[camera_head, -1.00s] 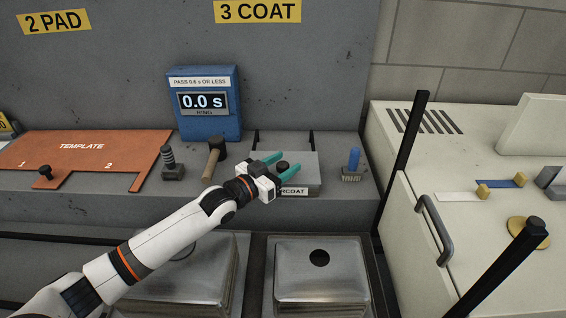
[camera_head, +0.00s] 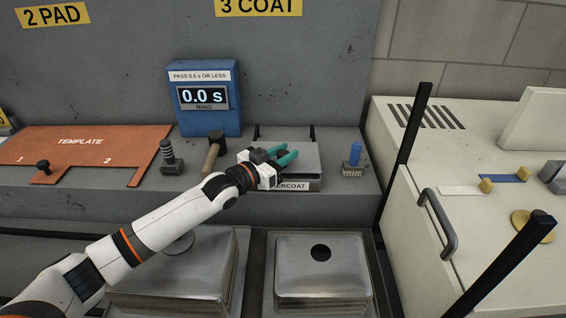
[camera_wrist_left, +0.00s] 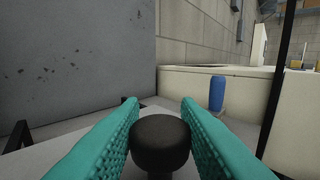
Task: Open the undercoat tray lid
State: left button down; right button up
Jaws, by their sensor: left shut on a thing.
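The undercoat tray (camera_head: 296,186) sits on the grey ledge, with its front label partly covered by my left arm. Its flat grey lid (camera_head: 306,164) lies over it; I cannot tell whether it is slightly raised. My left gripper (camera_head: 288,156) has teal fingers and is over the lid, shut on the lid's black knob. In the left wrist view the round dark knob (camera_wrist_left: 160,142) sits between the two fingers. In the head view the knob is mostly hidden by the fingers. My right gripper is not in view.
A brush with a blue handle (camera_head: 355,154) stands just right of the tray. A mallet (camera_head: 213,152) and a black stamp-like tool (camera_head: 170,160) stand to the left, before the blue timer box (camera_head: 206,100). Metal sink covers (camera_head: 320,270) lie in front, below the ledge.

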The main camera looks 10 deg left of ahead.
pick_arm(q)
jog(key=w+b, duration=0.1)
jog(key=w, duration=0.1)
jog(key=w+a+b, duration=0.1)
jog(key=w+b, duration=0.1)
jog(key=w, duration=0.1)
jog(key=w+b, duration=0.1)
jog(key=w, duration=0.2)
jog(key=shift+w+a+f+b, duration=0.2)
jog(key=shift+w+a+b, duration=0.05)
jog(key=shift+b, duration=0.05)
jog(key=shift+w+a+r, duration=0.1)
jog(key=shift+w+a, duration=0.1)
jog(key=shift+w, duration=0.45)
jog(key=c, duration=1.1)
grip_release()
jog(key=shift+o, duration=0.2)
jog(key=shift+s+a, duration=0.1)
